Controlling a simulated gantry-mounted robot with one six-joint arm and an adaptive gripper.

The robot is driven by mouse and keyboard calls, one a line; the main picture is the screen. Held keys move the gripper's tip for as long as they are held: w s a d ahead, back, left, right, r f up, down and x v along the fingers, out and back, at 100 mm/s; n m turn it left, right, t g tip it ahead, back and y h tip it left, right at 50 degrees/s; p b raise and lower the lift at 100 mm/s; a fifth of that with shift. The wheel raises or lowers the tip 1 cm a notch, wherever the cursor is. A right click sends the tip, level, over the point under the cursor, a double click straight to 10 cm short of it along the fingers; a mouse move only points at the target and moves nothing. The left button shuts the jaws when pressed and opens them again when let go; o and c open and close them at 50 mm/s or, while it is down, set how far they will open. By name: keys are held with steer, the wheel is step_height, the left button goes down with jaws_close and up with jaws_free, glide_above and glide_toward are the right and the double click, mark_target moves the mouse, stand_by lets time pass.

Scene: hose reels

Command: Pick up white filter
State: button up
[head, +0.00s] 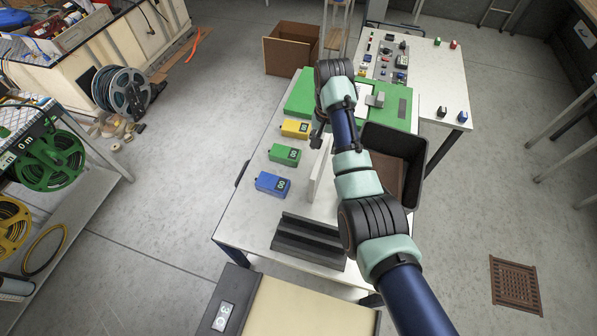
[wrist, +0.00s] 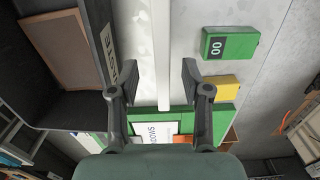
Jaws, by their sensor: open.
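The white filter (head: 321,168) is a thin white panel standing on edge on the table in the head view. In the wrist view the white filter (wrist: 161,45) shows as a narrow white strip running up the middle. My gripper (wrist: 151,82) is open, with one dark finger on each side of the strip and gaps between. In the head view my gripper (head: 319,132) is over the far end of the panel, partly hidden by my arm. I cannot tell its exact height above the filter.
Yellow (head: 296,129), green (head: 285,154) and blue (head: 272,184) boxes stand left of the filter. A black bin (head: 413,140) is to its right. A dark grooved block (head: 309,240) lies in front; a green board (head: 299,95) lies behind.

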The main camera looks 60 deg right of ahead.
step_height(320, 180, down, 2)
steer(key=shift+s+f, duration=0.1)
steer(key=shift+a+f, duration=0.25)
steer(key=shift+f, duration=1.1)
steer(key=shift+a+f, duration=0.2)
steer(key=shift+f, duration=1.15)
jaws_close()
